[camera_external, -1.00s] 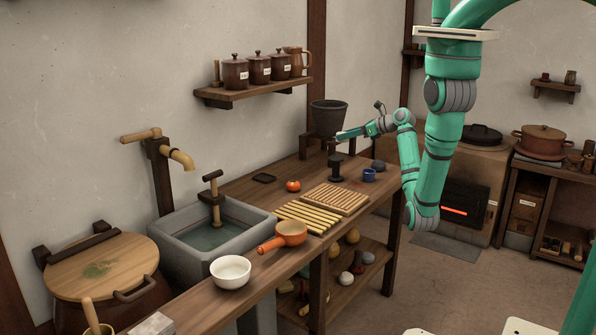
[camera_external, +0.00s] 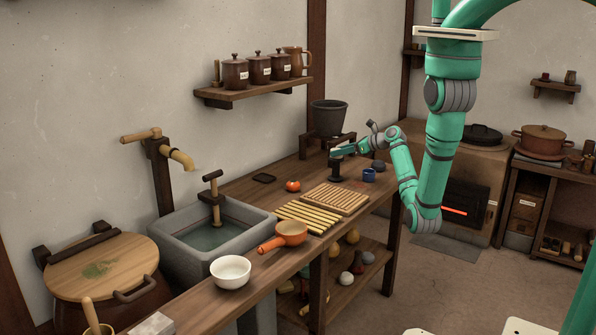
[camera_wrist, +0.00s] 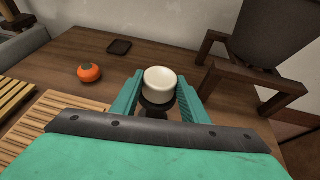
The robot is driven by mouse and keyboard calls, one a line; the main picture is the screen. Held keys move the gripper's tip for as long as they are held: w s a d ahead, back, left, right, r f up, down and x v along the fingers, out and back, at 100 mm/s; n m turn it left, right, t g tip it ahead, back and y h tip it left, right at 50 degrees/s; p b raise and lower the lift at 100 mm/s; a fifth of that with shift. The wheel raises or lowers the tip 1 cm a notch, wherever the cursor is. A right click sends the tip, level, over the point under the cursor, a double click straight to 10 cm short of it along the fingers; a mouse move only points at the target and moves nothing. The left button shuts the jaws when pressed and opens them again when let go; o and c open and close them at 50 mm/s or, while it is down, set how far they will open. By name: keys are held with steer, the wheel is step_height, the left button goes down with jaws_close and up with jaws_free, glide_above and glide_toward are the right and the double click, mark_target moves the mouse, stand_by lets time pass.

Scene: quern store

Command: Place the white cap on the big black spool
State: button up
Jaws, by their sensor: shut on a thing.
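The white cap (camera_wrist: 160,84) is a short round piece held between my two teal fingers in the wrist view. My gripper (camera_wrist: 160,97) is shut on it; the gripper also shows in the external view (camera_external: 344,151), low over the worktop. The big black spool (camera_external: 335,171) stands upright on the worktop, directly below the fingers, which hide its top. In the wrist view its dark rim (camera_wrist: 157,108) shows beneath the cap. I cannot tell whether the cap touches the spool.
A dark hopper (camera_external: 328,117) on a wooden stand is behind the spool. A blue cup (camera_external: 369,174) and a dark round stone (camera_external: 379,166) are to its right.

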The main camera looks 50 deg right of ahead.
steer(key=o, duration=1.1)
steer(key=shift+f, duration=0.15)
steer(key=shift+c, duration=0.2)
steer(key=shift+s+d+r, duration=0.1)
steer(key=shift+s+r, duration=0.15)
steer(key=v, duration=1.1)
steer(key=shift+s, duration=0.2)
steer(key=shift+r, duration=0.1)
